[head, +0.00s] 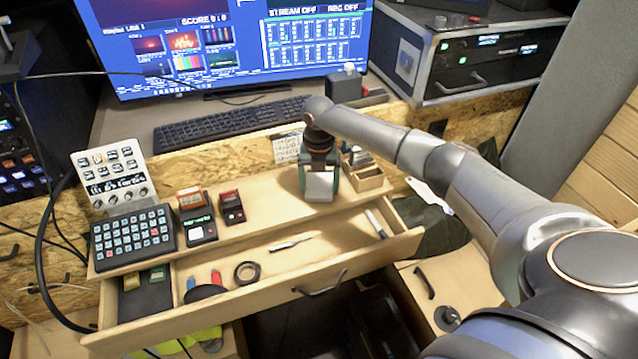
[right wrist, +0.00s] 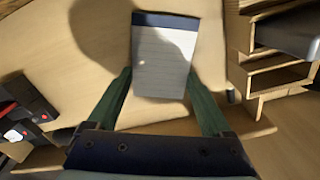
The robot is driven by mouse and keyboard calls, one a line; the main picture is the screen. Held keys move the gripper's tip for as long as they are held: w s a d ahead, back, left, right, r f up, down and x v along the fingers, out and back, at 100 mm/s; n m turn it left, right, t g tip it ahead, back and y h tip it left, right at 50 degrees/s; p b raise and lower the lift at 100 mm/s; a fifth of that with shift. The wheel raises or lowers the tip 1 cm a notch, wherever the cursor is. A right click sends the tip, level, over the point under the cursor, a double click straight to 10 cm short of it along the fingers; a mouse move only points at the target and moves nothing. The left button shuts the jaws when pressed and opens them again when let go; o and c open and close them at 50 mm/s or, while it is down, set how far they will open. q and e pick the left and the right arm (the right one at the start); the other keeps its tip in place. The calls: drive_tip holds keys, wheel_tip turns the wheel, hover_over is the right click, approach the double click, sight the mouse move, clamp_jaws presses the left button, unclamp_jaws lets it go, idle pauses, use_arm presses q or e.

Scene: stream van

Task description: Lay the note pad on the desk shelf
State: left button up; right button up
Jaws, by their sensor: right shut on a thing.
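The note pad (right wrist: 163,62) is a white ruled pad with a dark blue top band. In the right wrist view it lies between the green fingers of my right gripper (right wrist: 160,90), which is shut on it. In the head view the right gripper (head: 319,178) holds the pad (head: 319,187) at the desk shelf (head: 262,202), a pale wooden ledge above the drawer. I cannot tell whether the pad touches the shelf. My left gripper is not in view.
A keypad (head: 133,237) and small card devices (head: 198,218) stand on the shelf's left. A wooden organizer (head: 367,178) stands just right of the gripper. The drawer (head: 325,282) below is open with tape and pens in it. The shelf between devices and gripper is clear.

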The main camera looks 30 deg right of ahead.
sight(319, 189)
drive_tip(key=o, duration=1.2)
drive_tip(key=shift+f, duration=0.1)
drive_tip(key=shift+c, duration=0.2)
wheel_tip(319, 189, up, 12)
drive_tip(key=shift+r, duration=0.2)
